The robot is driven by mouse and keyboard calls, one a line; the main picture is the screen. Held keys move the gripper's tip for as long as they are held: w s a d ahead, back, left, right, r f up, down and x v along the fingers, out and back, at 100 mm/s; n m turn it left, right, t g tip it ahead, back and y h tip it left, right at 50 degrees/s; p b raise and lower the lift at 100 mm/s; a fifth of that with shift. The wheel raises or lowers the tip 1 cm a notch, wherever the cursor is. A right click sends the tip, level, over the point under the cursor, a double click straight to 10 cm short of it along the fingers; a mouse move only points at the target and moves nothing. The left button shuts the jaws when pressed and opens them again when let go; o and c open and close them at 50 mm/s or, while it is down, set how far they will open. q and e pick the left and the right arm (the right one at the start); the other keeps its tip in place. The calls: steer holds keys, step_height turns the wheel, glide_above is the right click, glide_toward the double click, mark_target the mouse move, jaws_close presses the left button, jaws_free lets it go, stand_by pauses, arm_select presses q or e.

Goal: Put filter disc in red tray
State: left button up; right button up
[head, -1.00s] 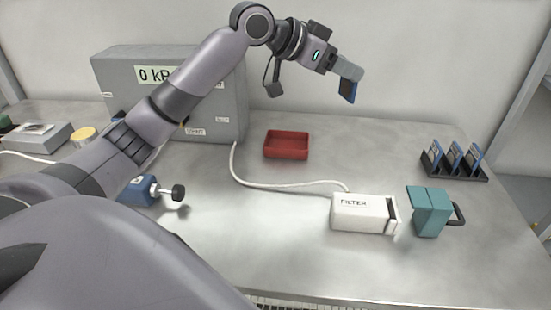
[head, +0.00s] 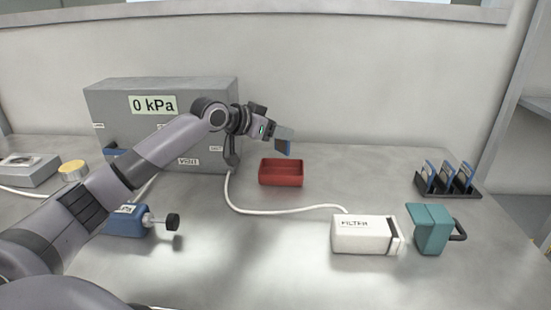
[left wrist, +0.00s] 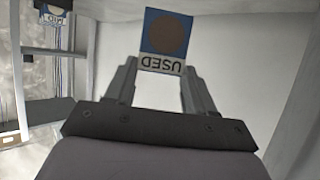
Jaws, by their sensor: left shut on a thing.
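The filter disc (left wrist: 167,40) is a blue-framed plate with a brown round centre and a "USED" label, upside down in the left wrist view. My left gripper (left wrist: 160,75) is shut on its labelled edge. In the head view my left gripper (head: 279,134) holds the disc (head: 283,147) in the air, near and above the back of the red tray (head: 281,178). The tray is a small open box on the bench and looks empty. My right gripper is not in view.
A grey cabinet (head: 110,95) reading 0 kPa stands behind my left arm. A white FILTER box (head: 360,241) with a cable, a teal handled block (head: 430,236) and a black rack (head: 460,190) of blue-edged discs stand to the right. A blue valve (head: 126,222) is at left.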

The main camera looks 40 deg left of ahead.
arm_select(q)
steer(key=shift+f, duration=3.6)
steer(key=shift+f, duration=0.1)
steer(key=o, duration=1)
steer(key=shift+b+v, duration=0.65)
steer(key=shift+v, duration=5.4)
